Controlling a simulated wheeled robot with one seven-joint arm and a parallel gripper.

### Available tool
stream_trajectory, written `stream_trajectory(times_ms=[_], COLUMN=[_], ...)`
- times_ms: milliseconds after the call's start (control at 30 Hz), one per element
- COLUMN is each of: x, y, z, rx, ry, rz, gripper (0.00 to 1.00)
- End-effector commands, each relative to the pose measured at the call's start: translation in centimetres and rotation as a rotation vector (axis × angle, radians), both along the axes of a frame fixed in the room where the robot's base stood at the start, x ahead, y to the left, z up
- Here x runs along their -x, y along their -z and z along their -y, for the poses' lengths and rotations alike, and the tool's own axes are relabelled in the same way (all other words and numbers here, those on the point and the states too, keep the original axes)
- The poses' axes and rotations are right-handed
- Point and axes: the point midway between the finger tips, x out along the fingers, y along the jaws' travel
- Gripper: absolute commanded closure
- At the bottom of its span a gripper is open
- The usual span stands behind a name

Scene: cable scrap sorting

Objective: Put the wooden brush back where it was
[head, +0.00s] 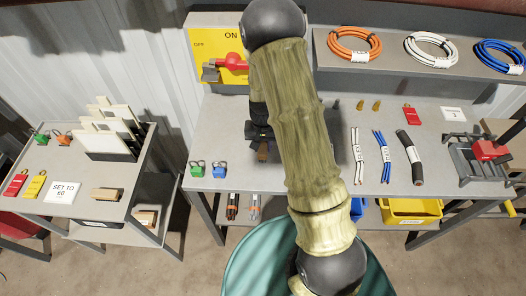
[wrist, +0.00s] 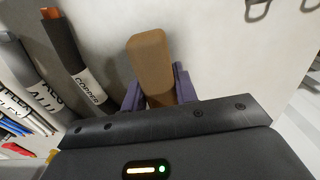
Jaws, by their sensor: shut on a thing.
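The wooden brush is a plain brown block (wrist: 150,58) between the two purple-grey fingers of my gripper (wrist: 158,92) in the wrist view. The fingers are shut on its sides, and its far end sticks out beyond them. In the head view my gripper (head: 262,136) is over the left part of the main bench, partly hidden by my arm. A small brown end of the brush (head: 262,152) shows below it there. I cannot tell whether the brush touches the bench top. Its underside is hidden.
Green and blue padlocks (head: 208,169) are left of my gripper on the bench (head: 225,125). Cable pieces (head: 381,156) lie to the right. A gap separates table and bench.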

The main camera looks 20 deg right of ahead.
Motion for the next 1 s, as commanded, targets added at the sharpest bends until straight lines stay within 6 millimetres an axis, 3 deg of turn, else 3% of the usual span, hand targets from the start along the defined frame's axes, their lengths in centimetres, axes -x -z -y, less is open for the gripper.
stream_trajectory(times_ms=[267,600,1000], x=[0.0,0.1,0.0], y=[0.3,4.0,4.6], z=[0.0,0.0,-0.1], rx=[0.000,-0.001,0.000], ry=[0.000,0.001,-0.001], rz=[-0.001,-0.002,0.000], gripper=[1.00,1.00,1.00])
